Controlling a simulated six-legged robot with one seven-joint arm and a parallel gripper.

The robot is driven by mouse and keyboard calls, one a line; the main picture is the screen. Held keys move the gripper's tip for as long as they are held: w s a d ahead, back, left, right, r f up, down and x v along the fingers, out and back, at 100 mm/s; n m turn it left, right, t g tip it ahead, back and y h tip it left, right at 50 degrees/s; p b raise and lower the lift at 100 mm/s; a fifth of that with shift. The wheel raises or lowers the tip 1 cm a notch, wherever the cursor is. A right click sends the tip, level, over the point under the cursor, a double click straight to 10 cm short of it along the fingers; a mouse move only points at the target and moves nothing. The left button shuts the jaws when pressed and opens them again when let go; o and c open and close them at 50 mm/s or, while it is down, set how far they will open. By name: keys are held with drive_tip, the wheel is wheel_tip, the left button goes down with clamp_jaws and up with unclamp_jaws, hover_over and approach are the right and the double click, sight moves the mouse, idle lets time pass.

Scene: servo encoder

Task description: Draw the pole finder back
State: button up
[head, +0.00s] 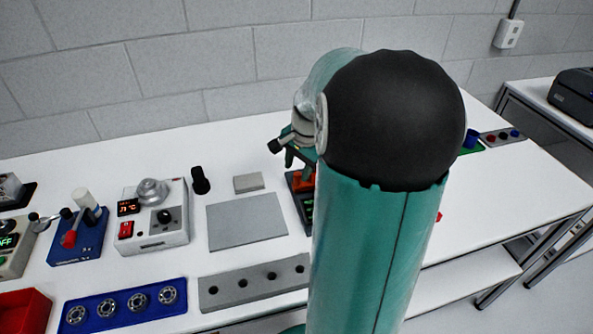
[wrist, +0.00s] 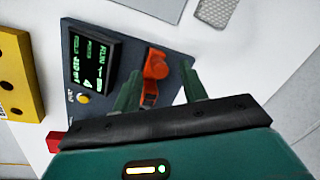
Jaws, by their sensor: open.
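A dark grey device (wrist: 128,52) with a green-lit display (wrist: 88,65) and a yellow button (wrist: 83,99) fills the middle of the wrist view. An orange part (wrist: 156,64), which I take to be the pole finder, stands on it at its right. It also shows as an orange-red patch in the head view (head: 303,182), where my arm partly hides the device (head: 306,208). My gripper (wrist: 163,80) is open, with one green finger to each side of the orange part in the picture. I cannot tell whether either finger touches it. My gripper also shows over the device in the head view (head: 299,160).
A flat grey plate (head: 246,222) and a small grey block (head: 248,182) lie left of the device. A grey strip with holes (head: 255,284) lies in front. A yellow block (wrist: 18,75) and a red piece (wrist: 55,141) are near the device.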

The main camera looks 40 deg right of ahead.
wheel_tip(320, 180, up, 12)
drive_tip(key=s, duration=0.2)
drive_tip(key=shift+f, duration=0.2)
drive_tip(key=shift+s, duration=0.1)
drive_tip(key=s+a+n+t, duration=0.1)
drive_tip(key=s+a+n, duration=0.3)
drive_tip(key=a+n, duration=0.4)
drive_tip(key=s+a+n+t, duration=0.2)
drive_tip(key=a+n, duration=0.7)
drive_tip(key=a, duration=1.2)
drive_tip(key=shift+s+f, duration=0.35)
drive_tip(key=shift+s, duration=0.75)
